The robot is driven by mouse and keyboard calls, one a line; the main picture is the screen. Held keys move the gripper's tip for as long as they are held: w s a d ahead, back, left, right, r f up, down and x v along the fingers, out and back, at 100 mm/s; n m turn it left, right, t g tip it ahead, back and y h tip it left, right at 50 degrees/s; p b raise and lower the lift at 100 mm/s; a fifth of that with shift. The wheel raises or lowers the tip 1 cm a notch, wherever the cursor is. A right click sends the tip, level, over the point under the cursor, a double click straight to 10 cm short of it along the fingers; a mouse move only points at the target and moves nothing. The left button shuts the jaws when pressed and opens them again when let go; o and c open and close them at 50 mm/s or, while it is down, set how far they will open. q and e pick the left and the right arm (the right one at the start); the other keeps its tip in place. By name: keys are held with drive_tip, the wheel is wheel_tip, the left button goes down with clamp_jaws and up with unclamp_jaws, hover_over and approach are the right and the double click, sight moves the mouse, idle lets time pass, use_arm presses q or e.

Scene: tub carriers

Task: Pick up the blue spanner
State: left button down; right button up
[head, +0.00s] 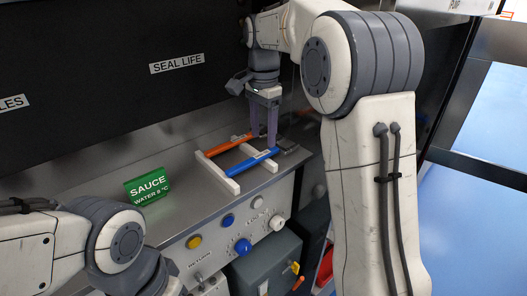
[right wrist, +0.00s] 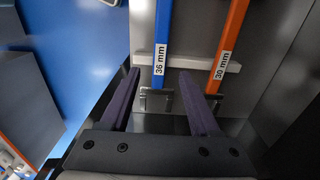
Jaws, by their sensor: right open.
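The blue spanner (head: 250,163) lies across a white rack (head: 217,174) on the grey counter; its grey head is at the right end. In the right wrist view the blue spanner (right wrist: 162,45) carries a "36 mm" label. My right gripper (head: 264,138) is open and points down by the spanner's head end. In the wrist view its fingers (right wrist: 160,80) stand either side of the blue spanner, with no visible contact. I cannot tell the exact height gap. My left arm shows at lower left; its gripper is out of view.
An orange spanner (head: 228,146) labelled "30 mm" lies parallel on the same rack, close by the right finger in the wrist view. Knobs and buttons (head: 243,246) line the front panel below. A dark wall rises behind.

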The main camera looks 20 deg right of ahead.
sight(264, 153)
wheel_tip(264, 153, down, 5)
drive_tip(key=shift+d+r+p, duration=0.1)
drive_tip(key=shift+p, duration=0.45)
clamp_jaws()
idle(1.0)
